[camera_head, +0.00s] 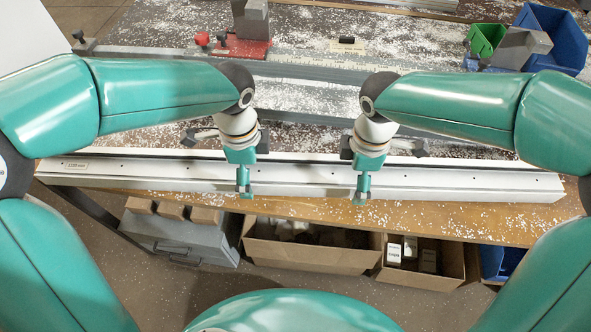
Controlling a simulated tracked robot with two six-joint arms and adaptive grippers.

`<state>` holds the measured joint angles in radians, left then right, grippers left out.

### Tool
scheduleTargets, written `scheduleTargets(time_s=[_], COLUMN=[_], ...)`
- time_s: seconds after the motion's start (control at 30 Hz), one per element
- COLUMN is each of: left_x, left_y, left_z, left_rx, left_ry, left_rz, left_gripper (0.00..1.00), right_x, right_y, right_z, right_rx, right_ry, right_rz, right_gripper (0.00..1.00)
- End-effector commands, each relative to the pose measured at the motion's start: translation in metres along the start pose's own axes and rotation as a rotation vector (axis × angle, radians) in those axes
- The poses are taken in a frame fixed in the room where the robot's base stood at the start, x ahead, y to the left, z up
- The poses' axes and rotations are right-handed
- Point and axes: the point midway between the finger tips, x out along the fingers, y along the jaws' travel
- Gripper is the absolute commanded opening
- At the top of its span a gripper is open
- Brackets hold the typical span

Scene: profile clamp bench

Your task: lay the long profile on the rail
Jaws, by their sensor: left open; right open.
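The long profile (300,182) is a pale, nearly white bar with small dark holes. It lies along the bench's front edge, with a label near its left end. My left gripper (244,182) is open at the profile, left of its middle. My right gripper (361,187) is open at it, right of its middle. One teal finger of each shows in front of the bar; whether they touch it I cannot tell. The grey rail (325,72) runs across the bench behind my grippers, with a scale along it. My forearms hide parts of it.
A red clamp block (240,48) with a grey top stands at the back left. Blue (560,38) and green (487,38) bins stand at the back right beside a grey block (520,47). White chips litter the bench. Cardboard boxes (310,257) sit below its front edge.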

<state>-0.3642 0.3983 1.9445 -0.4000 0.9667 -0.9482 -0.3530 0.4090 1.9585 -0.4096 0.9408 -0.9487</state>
Motion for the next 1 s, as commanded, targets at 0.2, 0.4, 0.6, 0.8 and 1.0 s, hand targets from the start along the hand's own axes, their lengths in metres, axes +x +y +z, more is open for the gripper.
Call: scheduleTargets(time_s=[0.2,0.4,0.6,0.8,1.0], left_x=[-0.0002,-0.0003,-0.0005,-0.0006,-0.0044], left_y=[0.0,-0.0002,-0.0004,-0.0005,-0.0011], left_z=[-0.0002,-0.0003,-0.0005,-0.0007,-0.0009], left_rx=[0.0,0.0,0.001,0.001,0.001], left_ry=[0.0,0.0,0.0,0.0,0.001], left_rz=[0.0,0.0,-0.001,-0.001,-0.004], left_gripper=[0.78,0.45,0.12,0.03,0.03], right_x=[-0.0003,-0.0004,-0.0006,-0.0008,-0.0046], right_y=[-0.0001,0.0,0.0001,0.0002,0.0008], right_z=[0.0001,0.0003,0.0004,0.0005,0.0004], right_rx=[0.0,0.001,0.001,0.001,0.002], right_ry=[0.0,0.0,0.0,0.0,0.001], right_rz=[0.0,0.0,0.001,0.001,0.004], right_gripper=[0.78,0.45,0.12,0.03,0.03])
